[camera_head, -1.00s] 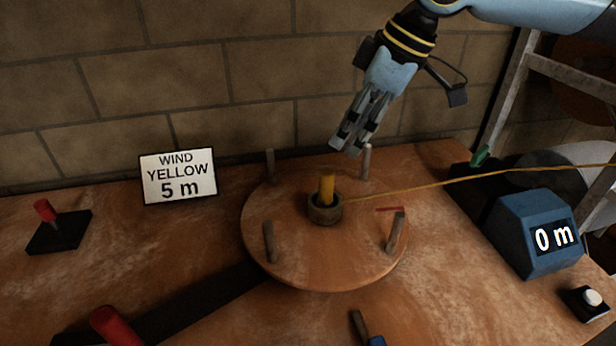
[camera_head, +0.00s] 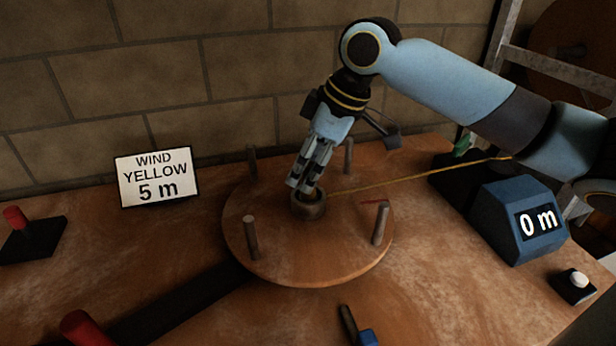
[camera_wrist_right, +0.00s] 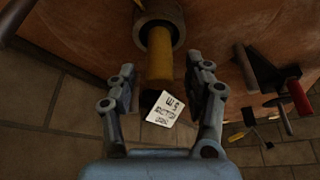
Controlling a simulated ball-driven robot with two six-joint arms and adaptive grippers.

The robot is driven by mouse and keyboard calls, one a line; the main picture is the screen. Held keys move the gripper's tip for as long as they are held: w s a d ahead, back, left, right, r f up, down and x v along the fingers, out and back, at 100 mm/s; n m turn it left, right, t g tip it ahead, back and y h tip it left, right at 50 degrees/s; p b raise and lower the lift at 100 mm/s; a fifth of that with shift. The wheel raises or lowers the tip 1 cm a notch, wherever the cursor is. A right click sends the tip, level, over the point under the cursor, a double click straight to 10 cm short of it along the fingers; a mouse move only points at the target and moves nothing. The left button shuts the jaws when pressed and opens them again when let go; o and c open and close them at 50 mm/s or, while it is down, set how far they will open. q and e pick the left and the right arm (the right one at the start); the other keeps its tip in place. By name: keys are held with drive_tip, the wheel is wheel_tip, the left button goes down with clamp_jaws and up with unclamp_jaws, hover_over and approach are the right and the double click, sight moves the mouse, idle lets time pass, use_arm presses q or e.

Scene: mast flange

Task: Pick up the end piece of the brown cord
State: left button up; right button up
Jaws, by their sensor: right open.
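A yellow-brown cord (camera_head: 420,182) runs from the right across to the hub cup (camera_head: 310,209) at the middle of a round wooden disc (camera_head: 300,262). I see no other cord. Its end piece, a yellow cylinder (camera_wrist_right: 159,62), stands in the cup in the right wrist view; in the head view my fingers hide most of it. My right gripper (camera_head: 303,186) points down over the cup. In the wrist view its open fingers (camera_wrist_right: 160,82) lie either side of the yellow cylinder, with gaps showing. My left gripper is not in view.
Several upright pegs (camera_head: 380,223) stand around the disc. A "WIND YELLOW 5 m" sign (camera_head: 157,178) stands behind left. A blue counter reading 0 m (camera_head: 518,222) and a white button (camera_head: 577,280) are at right. Red-handled levers (camera_head: 15,218) are at left.

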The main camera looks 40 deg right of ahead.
clamp_jaws()
idle(0.3)
idle(0.4)
